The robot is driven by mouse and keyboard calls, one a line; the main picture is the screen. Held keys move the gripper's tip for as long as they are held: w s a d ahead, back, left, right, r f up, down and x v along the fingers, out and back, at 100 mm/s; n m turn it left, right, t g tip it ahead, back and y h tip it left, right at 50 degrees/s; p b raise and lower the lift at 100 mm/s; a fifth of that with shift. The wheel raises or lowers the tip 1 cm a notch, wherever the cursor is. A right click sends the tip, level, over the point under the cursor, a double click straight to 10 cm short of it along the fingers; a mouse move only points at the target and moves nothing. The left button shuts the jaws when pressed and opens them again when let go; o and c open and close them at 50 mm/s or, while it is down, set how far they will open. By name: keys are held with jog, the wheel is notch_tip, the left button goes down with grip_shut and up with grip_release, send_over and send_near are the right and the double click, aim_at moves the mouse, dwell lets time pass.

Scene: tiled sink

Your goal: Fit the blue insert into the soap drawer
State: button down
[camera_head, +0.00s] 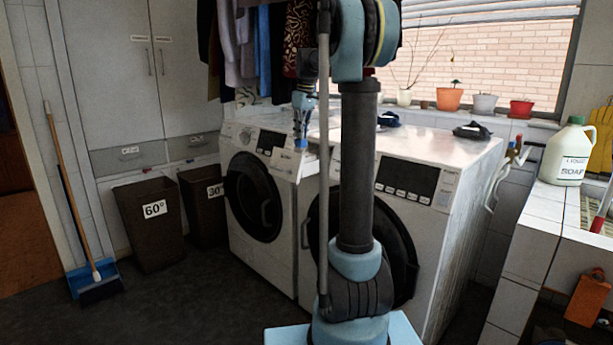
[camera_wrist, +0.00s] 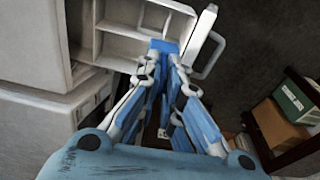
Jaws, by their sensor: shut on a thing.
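The soap drawer (camera_wrist: 118,46) is pulled out in the wrist view, white, with several compartments and a white handle loop (camera_wrist: 208,57) at its front. The blue insert (camera_wrist: 163,47) is a small blue piece at the fingertips, over the front part of the drawer. I cannot tell whether it touches the drawer or sits in a compartment. My gripper (camera_wrist: 166,62) is shut on the insert, and its fingers hide part of it.
A second washing machine (camera_head: 450,180) stands to the right, partly behind my arm. Clothes hang behind the gripper. Two brown laundry bins (camera_head: 148,238) stand at the left. A soap jug (camera_head: 569,152) is on the tiled ledge. Floor before the left machine is clear.

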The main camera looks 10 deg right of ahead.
jog(key=shift+m, duration=0.3)
jog(key=f, duration=0.3)
jog(key=d+f, duration=0.1)
jog(key=f, duration=0.2)
jog(key=d+f, duration=0.1)
jog(key=f, duration=0.3)
jog(key=shift+d, duration=0.25)
jog(key=shift+s, duration=0.35)
jog(key=c, duration=2.1)
grip_release()
jog(key=shift+w+f, duration=0.55)
jog(key=shift+w, duration=0.15)
jog(key=shift+c, duration=0.2)
jog(key=o, duration=0.4)
jog(key=shift+c, duration=0.2)
jog(key=shift+s+a+r, duration=0.1)
jog(key=shift+r, duration=0.05)
jog(key=shift+s+r, duration=0.1)
jog(key=shift+r, duration=0.1)
